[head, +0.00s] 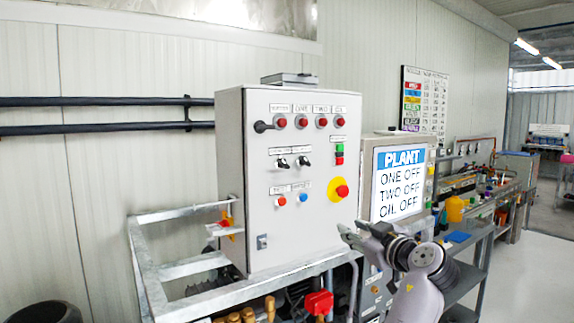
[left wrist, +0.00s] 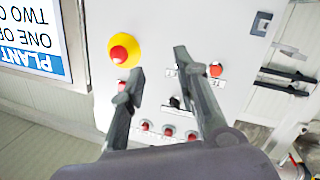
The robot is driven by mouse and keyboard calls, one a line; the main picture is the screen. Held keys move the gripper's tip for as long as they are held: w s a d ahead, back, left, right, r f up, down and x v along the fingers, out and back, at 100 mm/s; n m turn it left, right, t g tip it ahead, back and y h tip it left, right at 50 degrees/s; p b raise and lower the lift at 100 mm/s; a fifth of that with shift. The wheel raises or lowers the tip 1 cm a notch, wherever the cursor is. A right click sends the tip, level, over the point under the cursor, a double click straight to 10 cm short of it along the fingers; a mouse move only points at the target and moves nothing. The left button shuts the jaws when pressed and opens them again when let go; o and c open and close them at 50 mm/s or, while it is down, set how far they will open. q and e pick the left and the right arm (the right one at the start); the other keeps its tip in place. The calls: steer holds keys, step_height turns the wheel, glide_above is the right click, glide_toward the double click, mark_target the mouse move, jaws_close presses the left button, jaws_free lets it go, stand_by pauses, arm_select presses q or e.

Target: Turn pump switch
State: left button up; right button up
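A light grey control box (head: 255,225) stands at the centre of the head view. Two black rotary switches, a left one (head: 282,163) and a right one (head: 303,161), sit side by side on its front. My left gripper (head: 351,229) is in front of the box's lower right, below and right of the switches. In the left wrist view the picture is upside down, and the gripper (left wrist: 158,62) is open and empty. One black switch (left wrist: 175,102) shows between its fingers; the right finger hides part of the panel. My right gripper is not in view.
A red emergency button on a yellow disc (head: 339,190) protrudes from the box near my gripper. A PLANT screen (head: 400,185) reads ONE OFF, TWO OFF, OIL OFF. A metal frame (head: 150,285) and red valve (head: 318,303) lie below.

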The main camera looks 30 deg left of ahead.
arm_select(q)
steer(key=s+a+r+n+g+y, duration=0.1)
steer(key=s+r+n+g, duration=0.1)
steer(key=s+r+n, duration=0.35)
steer(key=s+a+r+n+g+y, duration=0.1)
steer(key=s+r+n+y, duration=0.15)
steer(key=r, duration=0.65)
steer(key=p, duration=0.5)
glide_toward(285, 163)
steer(key=shift+m+h, duration=0.3)
steer(key=shift+h, duration=0.15)
steer(key=x, duration=0.9)
steer(key=shift+s+a+r, duration=0.1)
steer(key=shift+a+r, duration=0.05)
steer(key=shift+r, duration=0.25)
steer(key=shift+c, duration=0.5)
jaws_close()
